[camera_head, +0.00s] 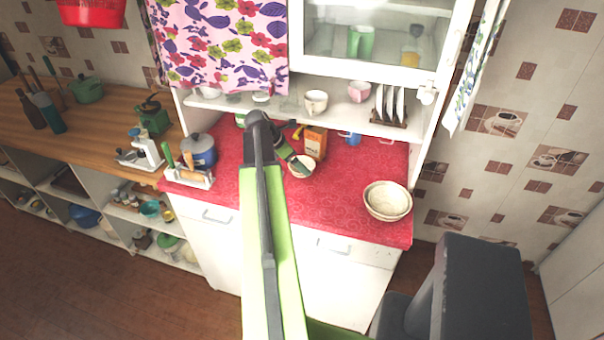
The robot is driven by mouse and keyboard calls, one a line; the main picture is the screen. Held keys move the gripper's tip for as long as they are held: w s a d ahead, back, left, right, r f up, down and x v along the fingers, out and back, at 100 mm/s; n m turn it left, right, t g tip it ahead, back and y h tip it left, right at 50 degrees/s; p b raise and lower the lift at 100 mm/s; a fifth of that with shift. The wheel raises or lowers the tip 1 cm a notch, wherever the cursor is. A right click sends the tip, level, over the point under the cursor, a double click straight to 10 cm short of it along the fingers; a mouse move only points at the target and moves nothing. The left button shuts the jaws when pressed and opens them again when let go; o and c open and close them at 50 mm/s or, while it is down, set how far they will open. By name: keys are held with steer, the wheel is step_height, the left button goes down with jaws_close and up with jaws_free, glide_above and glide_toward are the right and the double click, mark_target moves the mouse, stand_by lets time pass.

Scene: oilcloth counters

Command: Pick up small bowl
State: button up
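A small pale bowl (304,173) sits on the red oilcloth counter (340,210), just in front of an orange and white carton. My gripper (298,162) is at the far end of my green arm, right at this bowl. Its dark tip overlaps the bowl's left and upper part in the picture. It is too small to tell whether the fingers are apart or closed, or whether they touch the rim. A larger cream bowl (388,200) stands at the counter's right side.
The orange carton (315,142) stands close behind the small bowl. A blue pot (200,150) and a white utensil rack (190,177) are at the left. A shelf with cups and plates (390,105) overhangs the back. The counter between the bowls is clear.

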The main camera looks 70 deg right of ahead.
steer(key=b+x, duration=0.1)
steer(key=x, duration=0.2)
steer(key=shift+w, duration=0.1)
steer(key=shift+a+r, duration=0.1)
steer(key=shift+r, duration=0.1)
steer(key=c, duration=1.3)
